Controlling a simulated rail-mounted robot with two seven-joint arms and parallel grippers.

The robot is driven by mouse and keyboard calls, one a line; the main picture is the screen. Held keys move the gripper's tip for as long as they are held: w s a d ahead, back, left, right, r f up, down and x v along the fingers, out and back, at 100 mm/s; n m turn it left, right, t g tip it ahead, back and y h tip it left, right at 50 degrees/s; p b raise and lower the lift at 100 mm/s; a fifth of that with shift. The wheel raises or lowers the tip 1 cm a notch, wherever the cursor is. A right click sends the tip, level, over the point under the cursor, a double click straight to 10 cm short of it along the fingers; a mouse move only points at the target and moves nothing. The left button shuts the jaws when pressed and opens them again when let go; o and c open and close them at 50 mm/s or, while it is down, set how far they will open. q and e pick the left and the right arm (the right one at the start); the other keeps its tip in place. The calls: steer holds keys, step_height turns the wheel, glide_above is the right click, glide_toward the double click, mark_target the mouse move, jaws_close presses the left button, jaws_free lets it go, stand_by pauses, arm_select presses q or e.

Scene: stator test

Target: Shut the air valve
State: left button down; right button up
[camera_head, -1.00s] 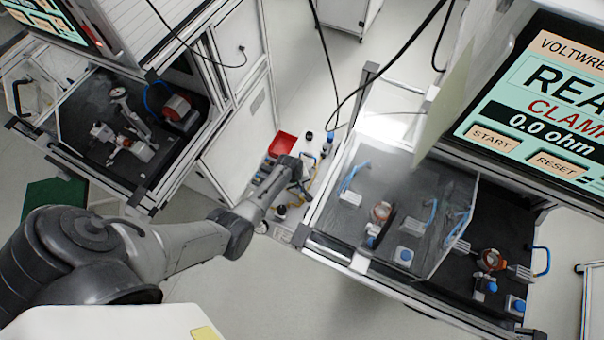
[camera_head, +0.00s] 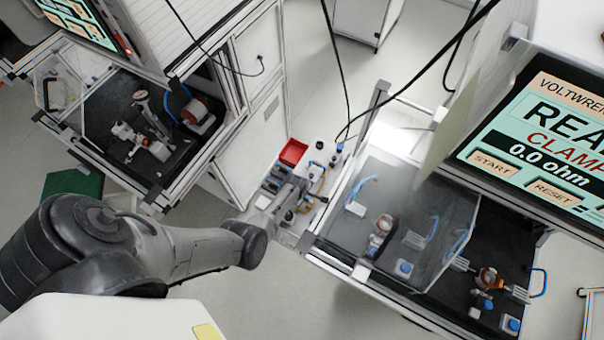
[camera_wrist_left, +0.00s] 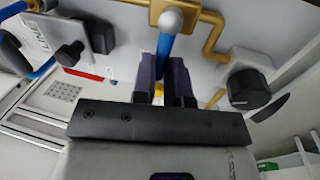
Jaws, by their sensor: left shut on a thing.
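The air valve shows in the left wrist view as a blue lever (camera_wrist_left: 166,46) with a grey rounded end (camera_wrist_left: 171,19), beside a brass-coloured pipe (camera_wrist_left: 211,38). My left gripper (camera_wrist_left: 165,73) is shut on the blue lever, its dark fingers on both sides of it. The lever's lower part is hidden between the fingers. In the head view my left gripper (camera_head: 301,186) is over the small white bench between the two stations. The valve is too small and covered to make out there. My right gripper is in neither view.
In the wrist view a black knob (camera_wrist_left: 249,89) sits close right of the fingers and a dark fitting (camera_wrist_left: 100,36) left. In the head view a red bin (camera_head: 292,152) lies behind the gripper. A clear-covered test station (camera_head: 400,200) stands right, with a large screen (camera_head: 545,125).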

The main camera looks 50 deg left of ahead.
arm_select(q)
steer(key=shift+s+n, duration=0.15)
steer(key=shift+n, duration=0.15)
stand_by(0.4)
steer(key=c, duration=1.1)
jaws_free()
steer(key=shift+c, duration=0.2)
step_height(320, 180, up, 14)
steer(key=s+d+p, duration=0.1)
steer(key=s+p, duration=0.1)
steer(key=p, duration=1)
steer(key=shift+s+f+p, duration=0.25)
steer(key=shift+p, duration=0.05)
